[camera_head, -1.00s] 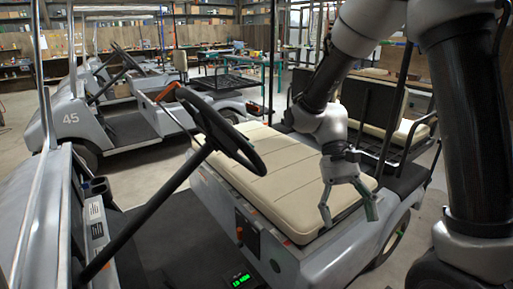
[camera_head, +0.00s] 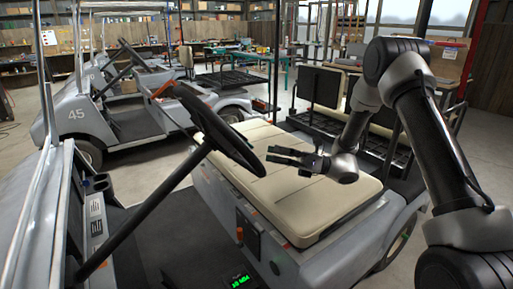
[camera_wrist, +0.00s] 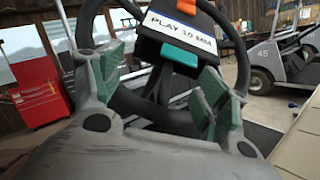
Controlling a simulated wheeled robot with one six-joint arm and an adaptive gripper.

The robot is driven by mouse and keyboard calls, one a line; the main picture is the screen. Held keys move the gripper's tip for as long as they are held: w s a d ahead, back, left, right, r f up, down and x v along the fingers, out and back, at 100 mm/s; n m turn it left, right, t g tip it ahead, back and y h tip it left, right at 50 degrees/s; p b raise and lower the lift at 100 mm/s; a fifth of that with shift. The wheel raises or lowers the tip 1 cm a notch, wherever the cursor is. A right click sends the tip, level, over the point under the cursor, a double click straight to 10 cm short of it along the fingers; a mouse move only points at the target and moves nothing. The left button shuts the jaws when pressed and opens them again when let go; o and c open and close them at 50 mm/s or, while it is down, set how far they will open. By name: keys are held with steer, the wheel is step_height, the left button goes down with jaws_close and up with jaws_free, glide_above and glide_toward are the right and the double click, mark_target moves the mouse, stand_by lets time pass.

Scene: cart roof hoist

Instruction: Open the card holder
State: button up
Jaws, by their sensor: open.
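A white card (camera_wrist: 181,28) reading "PLAY 10 MM" sits in a black holder (camera_wrist: 178,48) at the steering wheel, in the wrist view. I cannot make out the card in the head view.
The beige seat (camera_head: 310,205) lies below my gripper. The slanted steering column (camera_head: 145,215) and a roof post (camera_head: 47,90) stand to the left. A green display (camera_head: 240,281) is low in front. Another cart marked 45 (camera_head: 110,120) stands behind. A red cabinet (camera_wrist: 40,92) shows in the wrist view.

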steer(key=w+a, duration=0.1)
steer(key=a, duration=0.1)
steer(key=a+m+t, duration=0.1)
steer(key=a, duration=0.1)
steer(key=w+a+r+m+t, duration=0.1)
steer(key=a, duration=0.2)
steer(key=shift+w+y, duration=0.35)
steer(key=shift+y, duration=0.05)
steer(key=c, duration=1.5)
steer(key=shift+o, duration=0.2)
